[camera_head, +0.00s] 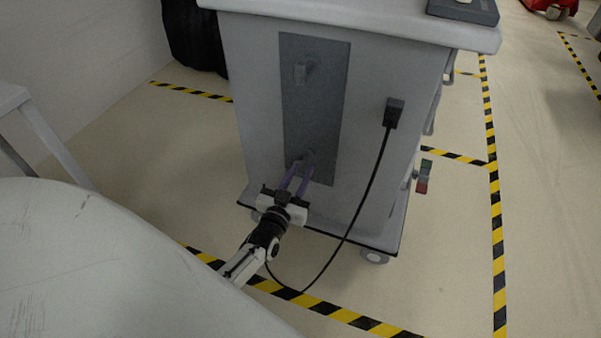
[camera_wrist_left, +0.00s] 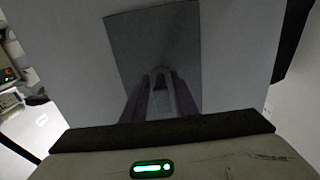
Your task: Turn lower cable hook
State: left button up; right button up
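The lower cable hook (camera_wrist_left: 161,76) is a small grey piece near the bottom of the dark grey panel (camera_head: 317,105) on the cart's side. In the head view it is mostly hidden by my left gripper (camera_head: 300,170). The purple fingers stand close together, one on each side of the hook, with their tips near the panel. In the left wrist view, my left gripper (camera_wrist_left: 160,88) has the hook filling the narrow gap between its fingers. The upper cable hook (camera_head: 301,74) sticks out near the panel's top. My right gripper is not in view.
The grey cart (camera_head: 240,110) stands on wheels. A black plug (camera_head: 394,112) sits in its side, and its cable (camera_head: 362,205) hangs down past my left arm to the floor. Yellow-black tape (camera_head: 345,315) marks the floor. A grey frame (camera_head: 45,135) stands at left.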

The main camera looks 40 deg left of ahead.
pick_arm(q)
jog(key=shift+o, duration=0.9)
jog(key=shift+s, duration=0.2)
jog(key=p+v, duration=0.2)
jog(key=v, duration=0.8)
jog(key=shift+p, duration=0.35)
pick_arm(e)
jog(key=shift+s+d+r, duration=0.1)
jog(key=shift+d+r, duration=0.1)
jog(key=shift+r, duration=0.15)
pick_arm(q)
jog(key=shift+w+d, duration=0.1)
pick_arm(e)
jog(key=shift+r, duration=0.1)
